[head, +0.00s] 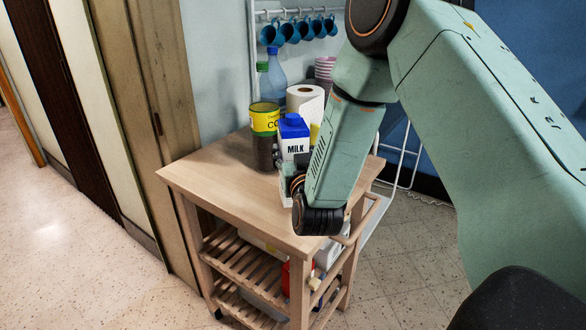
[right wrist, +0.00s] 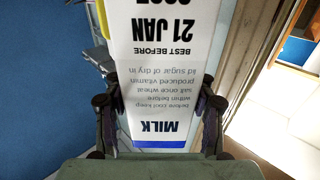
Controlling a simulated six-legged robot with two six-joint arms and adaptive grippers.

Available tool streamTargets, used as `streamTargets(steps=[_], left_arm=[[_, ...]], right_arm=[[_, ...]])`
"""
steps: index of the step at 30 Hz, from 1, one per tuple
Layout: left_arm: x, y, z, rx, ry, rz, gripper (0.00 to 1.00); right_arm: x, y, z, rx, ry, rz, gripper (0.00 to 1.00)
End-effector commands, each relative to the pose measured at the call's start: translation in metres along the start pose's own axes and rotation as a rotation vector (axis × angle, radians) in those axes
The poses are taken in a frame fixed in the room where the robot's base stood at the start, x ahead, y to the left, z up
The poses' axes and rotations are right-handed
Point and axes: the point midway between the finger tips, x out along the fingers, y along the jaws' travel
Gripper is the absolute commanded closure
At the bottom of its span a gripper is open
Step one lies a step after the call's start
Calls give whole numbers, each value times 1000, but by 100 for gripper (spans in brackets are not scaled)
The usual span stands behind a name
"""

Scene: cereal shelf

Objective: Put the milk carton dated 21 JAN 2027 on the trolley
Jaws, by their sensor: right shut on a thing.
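The milk carton (head: 295,146) is white with a blue top and the word MILK, and it stands upright over the trolley (head: 215,178) top. I cannot tell whether its base touches the wood, as my arm hides part of it. In the right wrist view the carton (right wrist: 158,62) appears upside down and reads BEST BEFORE 21 JAN, with the year cut by the frame edge. My right gripper (head: 289,180) is shut on the carton, with a finger on each side, as the right wrist view (right wrist: 160,108) shows. My left gripper is out of view.
On the trolley, a yellow-labelled can (head: 264,120), bottles (head: 276,72), a paper roll (head: 304,99) and stacked cups (head: 325,70) stand behind the carton. Blue mugs (head: 288,31) hang above. The trolley's front left top is bare. Slatted shelves (head: 235,255) lie below.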

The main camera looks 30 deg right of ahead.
Motion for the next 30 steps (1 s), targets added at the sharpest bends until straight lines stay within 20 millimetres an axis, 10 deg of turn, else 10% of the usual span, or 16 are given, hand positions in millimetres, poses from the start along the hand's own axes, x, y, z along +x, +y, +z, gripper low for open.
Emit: streamTargets(steps=[20, 21, 30], left_arm=[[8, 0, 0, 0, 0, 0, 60], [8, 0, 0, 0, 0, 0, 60], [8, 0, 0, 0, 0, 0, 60]], right_arm=[[0, 0, 36, 0, 5, -1, 100], [-1, 0, 37, -1, -2, -1, 41], [-1, 0, 37, -1, -2, -1, 21]])
